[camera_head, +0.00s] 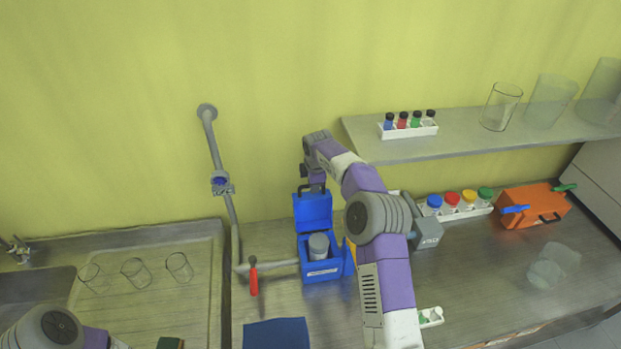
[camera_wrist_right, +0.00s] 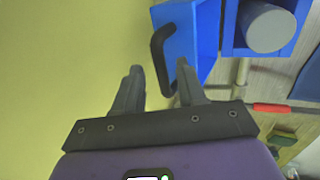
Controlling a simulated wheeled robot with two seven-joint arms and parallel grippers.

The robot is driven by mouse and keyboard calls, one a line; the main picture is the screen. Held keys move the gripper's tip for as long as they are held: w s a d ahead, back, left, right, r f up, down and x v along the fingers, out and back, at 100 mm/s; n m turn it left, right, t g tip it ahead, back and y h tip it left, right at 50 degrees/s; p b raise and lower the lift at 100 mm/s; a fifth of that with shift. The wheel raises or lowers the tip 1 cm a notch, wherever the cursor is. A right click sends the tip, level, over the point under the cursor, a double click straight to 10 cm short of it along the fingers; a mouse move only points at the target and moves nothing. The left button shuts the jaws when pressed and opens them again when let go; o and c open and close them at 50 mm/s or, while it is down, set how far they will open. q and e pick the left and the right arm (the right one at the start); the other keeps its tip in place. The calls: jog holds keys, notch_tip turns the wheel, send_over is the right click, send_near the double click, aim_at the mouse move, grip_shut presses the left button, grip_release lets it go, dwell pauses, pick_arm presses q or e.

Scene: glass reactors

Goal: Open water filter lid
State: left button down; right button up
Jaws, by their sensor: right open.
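The water filter is a blue box (camera_head: 320,272) on the bench with a grey cylinder (camera_head: 318,246) inside. Its blue lid (camera_head: 313,212) stands raised at the back, so the cylinder is exposed. In the right wrist view, the lid (camera_wrist_right: 196,32) has a black handle (camera_wrist_right: 157,55). My right gripper (camera_wrist_right: 160,70) is open, with the handle between or just beyond its fingertips; I cannot tell if they touch. In the head view this gripper (camera_head: 312,184) is at the top of the lid, partly hidden. My left gripper is out of view; only part of that arm shows bottom left.
A blue mat (camera_head: 276,334) lies in front. Coloured-cap bottles (camera_head: 451,200) and an orange case (camera_head: 533,206) are to the right. A shelf (camera_head: 450,146) with glassware is above.

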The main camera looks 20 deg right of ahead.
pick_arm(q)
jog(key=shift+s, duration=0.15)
pick_arm(e)
jog(key=shift+s+f, duration=0.1)
jog(key=shift+s, duration=0.1)
jog(key=shift+w, duration=0.1)
jog(key=shift+c, duration=1.1)
grip_shut()
